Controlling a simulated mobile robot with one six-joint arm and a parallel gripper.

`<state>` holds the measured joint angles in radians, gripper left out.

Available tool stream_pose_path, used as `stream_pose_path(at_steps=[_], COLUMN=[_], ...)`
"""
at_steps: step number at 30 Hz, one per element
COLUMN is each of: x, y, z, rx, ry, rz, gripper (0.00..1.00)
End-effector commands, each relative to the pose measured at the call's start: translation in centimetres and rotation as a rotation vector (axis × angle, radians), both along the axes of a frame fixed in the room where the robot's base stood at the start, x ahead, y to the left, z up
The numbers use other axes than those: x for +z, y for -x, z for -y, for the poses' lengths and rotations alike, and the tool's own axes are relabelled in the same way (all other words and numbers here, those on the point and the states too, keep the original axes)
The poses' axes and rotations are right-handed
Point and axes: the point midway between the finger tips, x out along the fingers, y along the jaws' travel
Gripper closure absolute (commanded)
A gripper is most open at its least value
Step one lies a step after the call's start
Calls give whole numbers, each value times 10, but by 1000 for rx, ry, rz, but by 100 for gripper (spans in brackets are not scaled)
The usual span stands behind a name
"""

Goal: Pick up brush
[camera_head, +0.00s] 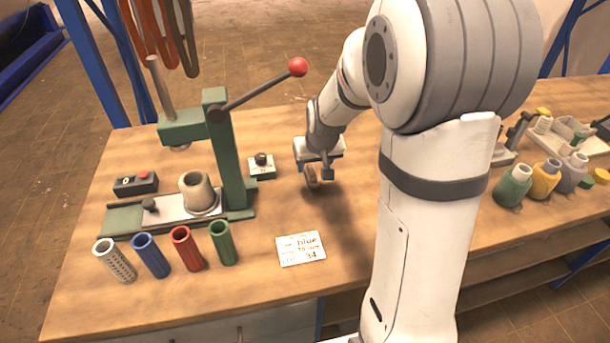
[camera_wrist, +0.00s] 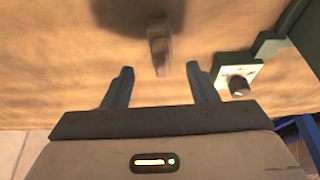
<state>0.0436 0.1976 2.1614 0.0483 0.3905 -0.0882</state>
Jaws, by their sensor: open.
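A small brownish-grey object, likely the brush (camera_wrist: 159,45), shows blurred in the wrist view, just beyond the fingertips and roughly centred between them. Its exact shape is hard to tell. In the head view a small tan and grey piece (camera_head: 312,178) shows at the table just below my gripper and may be the same object. My gripper (camera_wrist: 163,82) is open, with two blue-grey fingers apart and nothing between them. In the head view my gripper (camera_head: 320,170) points down, low over the wooden table; its fingers are partly hidden.
A green lever press (camera_head: 216,130) with a red-knobbed handle stands left of my gripper. A small knob box (camera_head: 262,167) sits between them. Bottles (camera_head: 513,186) stand right. Table around the card is clear.

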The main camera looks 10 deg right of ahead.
Motion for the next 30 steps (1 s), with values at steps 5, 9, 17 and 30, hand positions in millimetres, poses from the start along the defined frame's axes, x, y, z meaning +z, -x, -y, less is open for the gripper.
stream_pose_path(at_steps=[5,9,17,30], x=[-18,-37,-55,-54], y=[-5,-11,-19,-19], z=[-1,-2,-2,-1], rx=[0,0,0,-1], ry=[0,0,1,1], rz=[-3,-5,0,0], gripper=[47,47,47,68])
